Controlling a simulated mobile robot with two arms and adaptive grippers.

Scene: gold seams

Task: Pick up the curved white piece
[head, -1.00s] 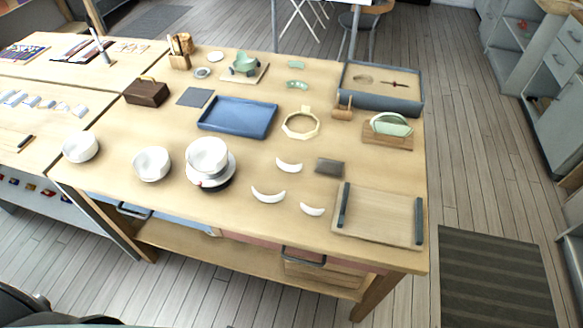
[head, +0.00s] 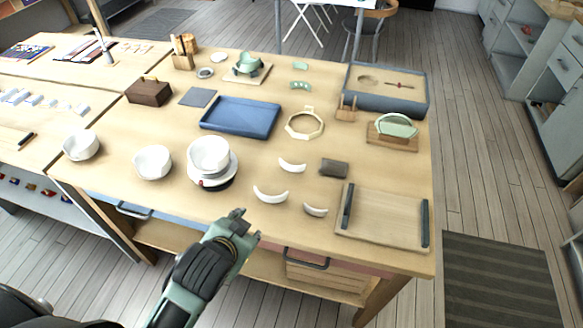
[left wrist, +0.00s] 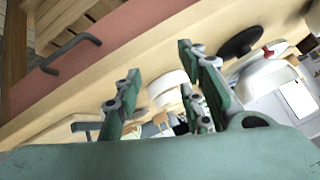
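Three curved white pieces lie on the wooden table: one farther back (head: 292,166), one nearer and larger (head: 270,195), and a small one at the right (head: 315,210). My left gripper (head: 240,220) is over the table's front edge, just short of the nearer large piece and apart from it. In the left wrist view my left gripper (left wrist: 158,62) has its fingers spread with nothing held. A pale white shape (left wrist: 168,88) shows between the fingers; I cannot tell which piece it is. My right gripper is not in view.
A stack of white bowls (head: 209,155) stands left of the pieces, with another white bowl (head: 152,163) beyond it. A small dark block (head: 333,167) and a wooden board with dark handles (head: 385,217) lie to the right. A blue tray (head: 240,116) sits behind.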

